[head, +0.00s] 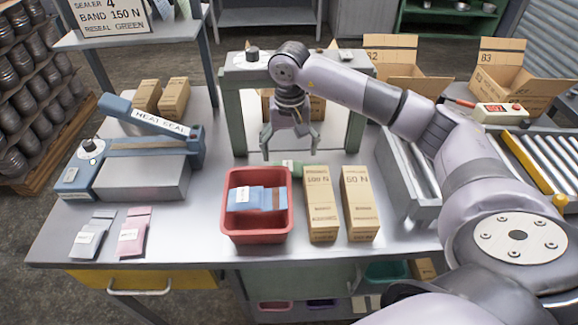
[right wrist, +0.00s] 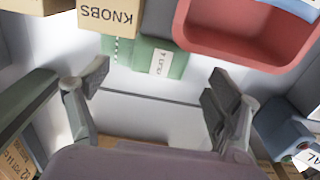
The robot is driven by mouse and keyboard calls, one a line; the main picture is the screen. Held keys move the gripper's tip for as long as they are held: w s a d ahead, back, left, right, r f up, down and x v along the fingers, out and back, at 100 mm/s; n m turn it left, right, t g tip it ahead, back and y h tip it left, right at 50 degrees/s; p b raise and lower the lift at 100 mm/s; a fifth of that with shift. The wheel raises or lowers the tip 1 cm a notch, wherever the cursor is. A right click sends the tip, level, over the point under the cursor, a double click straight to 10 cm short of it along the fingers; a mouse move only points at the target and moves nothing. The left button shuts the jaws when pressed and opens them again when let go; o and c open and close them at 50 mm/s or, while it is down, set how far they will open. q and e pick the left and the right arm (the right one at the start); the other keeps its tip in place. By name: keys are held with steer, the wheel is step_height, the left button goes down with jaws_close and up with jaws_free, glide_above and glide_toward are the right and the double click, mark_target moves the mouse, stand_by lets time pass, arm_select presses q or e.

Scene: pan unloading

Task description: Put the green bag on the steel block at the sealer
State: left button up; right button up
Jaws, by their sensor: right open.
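The green bag (head: 292,166) lies on the table behind the red bin, partly hidden by the bin. In the right wrist view the green bag (right wrist: 158,57), with a white label, lies beside a KNOBS carton and the red bin. My right gripper (head: 290,150) is open and empty, pointing down above and a little behind the bag. Its spread fingers (right wrist: 157,88) show in the right wrist view, apart from the bag. The steel block (head: 140,182) sits in front of the blue heat sealer (head: 150,118) at the left; its top is bare. My left gripper is not in view.
The red bin (head: 256,237) holds blue bags. Two tall cartons (head: 321,205) stand right of it. A grey bag (head: 91,236) and a pink bag (head: 134,234) lie at the front left. A green frame (head: 236,120) stands behind my gripper. Table is clear between block and bin.

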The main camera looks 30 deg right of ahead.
mark_target(298, 169)
steer(key=shift+a+f, duration=0.1)
steer(key=shift+f, duration=0.55)
steer(key=shift+a+f+p, duration=0.1)
steer(key=shift+f+p, duration=0.2)
steer(key=shift+p, duration=0.05)
steer(key=f, duration=0.1)
steer(key=f+p, duration=0.1)
steer(key=f, duration=0.1)
steer(key=shift+s+a+f+p, duration=0.2)
steer(key=shift+s+f+p, duration=0.1)
steer(key=shift+p, duration=0.1)
steer(key=shift+w+f, duration=0.1)
steer(key=shift+f, duration=0.35)
steer(key=shift+c, duration=0.6)
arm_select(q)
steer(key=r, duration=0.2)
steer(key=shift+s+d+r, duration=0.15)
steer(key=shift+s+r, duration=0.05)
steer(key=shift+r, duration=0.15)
arm_select(e)
steer(key=c, duration=1.3)
